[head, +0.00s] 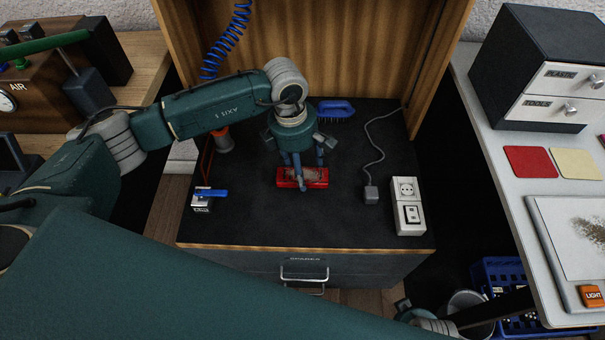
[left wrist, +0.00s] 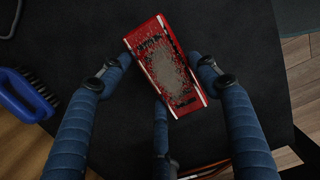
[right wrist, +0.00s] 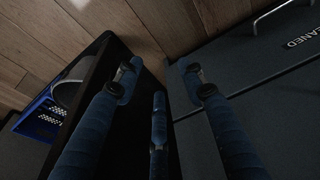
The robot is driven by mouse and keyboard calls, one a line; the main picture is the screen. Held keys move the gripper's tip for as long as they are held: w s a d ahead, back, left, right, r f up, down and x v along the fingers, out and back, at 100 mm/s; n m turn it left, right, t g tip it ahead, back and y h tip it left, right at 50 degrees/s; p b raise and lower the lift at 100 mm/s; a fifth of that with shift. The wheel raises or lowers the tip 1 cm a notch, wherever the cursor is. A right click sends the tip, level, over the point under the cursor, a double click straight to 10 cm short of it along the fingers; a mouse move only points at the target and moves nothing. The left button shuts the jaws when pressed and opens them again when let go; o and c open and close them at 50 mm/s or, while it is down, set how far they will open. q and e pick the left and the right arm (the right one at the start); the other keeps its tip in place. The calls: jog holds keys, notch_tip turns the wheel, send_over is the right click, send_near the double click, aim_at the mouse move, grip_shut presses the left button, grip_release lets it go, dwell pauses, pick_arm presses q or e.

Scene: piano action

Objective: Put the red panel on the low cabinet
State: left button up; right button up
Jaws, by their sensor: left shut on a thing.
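The red panel (head: 315,181), with a worn grey middle and white edge stripes, is at the dark top of the low cabinet (head: 255,222) in the head view. My left gripper (head: 302,172) points down and is shut on it. In the left wrist view the panel (left wrist: 164,65) lies between the blue fingers (left wrist: 163,70). I cannot tell whether the panel touches the top or is just above it. My right gripper (right wrist: 160,72) is open and empty in the right wrist view, low beside the cabinet front.
On the cabinet top are a blue brush (head: 335,109), a white socket block (head: 408,205), a grey plug with cord (head: 371,194) and a small blue-lever device (head: 204,198). A blue crate (head: 500,275) stands lower right. Bare top lies in front of the panel.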

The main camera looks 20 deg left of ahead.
pick_arm(q)
notch_tip(320, 180, down, 3)
jog(key=shift+f, duration=0.2)
pick_arm(e)
jog(key=shift+w+r, duration=0.25)
jog(key=shift+r, duration=0.4)
pick_arm(q)
jog(key=shift+f, duration=0.1)
jog(key=o, duration=1.3)
pick_arm(e)
jog(key=shift+w+a+r, duration=0.1)
jog(key=shift+w+r, duration=0.1)
jog(key=shift+r, duration=0.3)
jog(key=shift+s, duration=0.1)
pick_arm(q)
jog(key=r, duration=0.4)
jog(key=a+r, duration=0.1)
jog(key=r, duration=0.3)
jog(key=r+p, duration=0.1)
jog(key=r, duration=0.3)
jog(key=shift+s+a+r, duration=0.1)
jog(key=shift+s+a, duration=0.1)
jog(key=shift+s, duration=0.05)
pick_arm(e)
jog(key=f, duration=0.1)
jog(key=s+f, duration=0.1)
jog(key=f, duration=0.1)
jog(key=s+f, duration=0.1)
jog(key=f, duration=0.1)
jog(key=shift+d, duration=0.2)
